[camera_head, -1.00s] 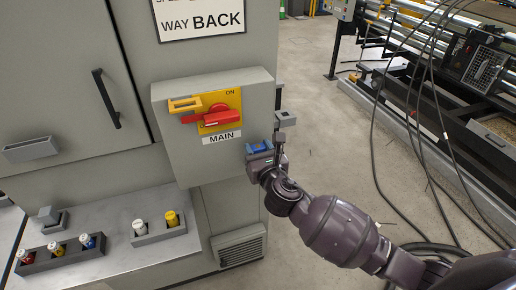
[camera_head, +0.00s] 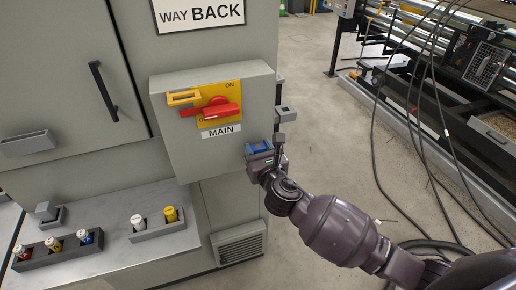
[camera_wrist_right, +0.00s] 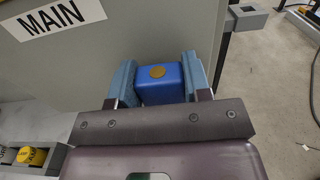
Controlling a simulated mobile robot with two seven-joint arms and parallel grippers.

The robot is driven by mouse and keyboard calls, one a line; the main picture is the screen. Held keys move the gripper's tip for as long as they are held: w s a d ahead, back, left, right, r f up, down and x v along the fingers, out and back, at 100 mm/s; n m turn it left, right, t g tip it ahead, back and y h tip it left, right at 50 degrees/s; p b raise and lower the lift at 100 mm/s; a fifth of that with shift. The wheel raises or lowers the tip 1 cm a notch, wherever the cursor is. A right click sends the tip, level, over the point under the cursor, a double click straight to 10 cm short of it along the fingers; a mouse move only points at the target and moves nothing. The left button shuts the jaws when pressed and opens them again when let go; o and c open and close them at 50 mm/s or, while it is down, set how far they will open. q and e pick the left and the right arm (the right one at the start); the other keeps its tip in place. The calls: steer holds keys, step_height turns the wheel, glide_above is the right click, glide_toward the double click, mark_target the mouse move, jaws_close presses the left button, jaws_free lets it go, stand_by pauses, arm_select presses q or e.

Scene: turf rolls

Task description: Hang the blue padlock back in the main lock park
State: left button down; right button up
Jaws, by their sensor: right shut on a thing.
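The blue padlock (camera_head: 259,148) is held at the lower right corner of the grey MAIN switch box (camera_head: 170,140). My right gripper (camera_head: 261,151) is shut on it. In the right wrist view the padlock's blue body (camera_wrist_right: 160,92), with a round brass-coloured spot, sits between both fingers. Its shackle is hidden. A small grey open holder (camera_head: 285,114), likely the main lock park, sticks out at the box's right side; it also shows in the right wrist view (camera_wrist_right: 248,17). The padlock is below and left of it, apart. My left gripper is not in view.
A steel ledge (camera_head: 105,208) below holds racks with several coloured cylinders. Black cables (camera_head: 375,130) hang at the right. The floor right of the cabinet is open.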

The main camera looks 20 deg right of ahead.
steer(key=shift+f+b, duration=0.4)
steer(key=shift+f, duration=0.25)
steer(key=o, duration=1.1)
steer(key=shift+o, duration=0.2)
steer(key=s, duration=1)
steer(key=shift+s+d, duration=0.2)
steer(key=shift+s, duration=0.2)
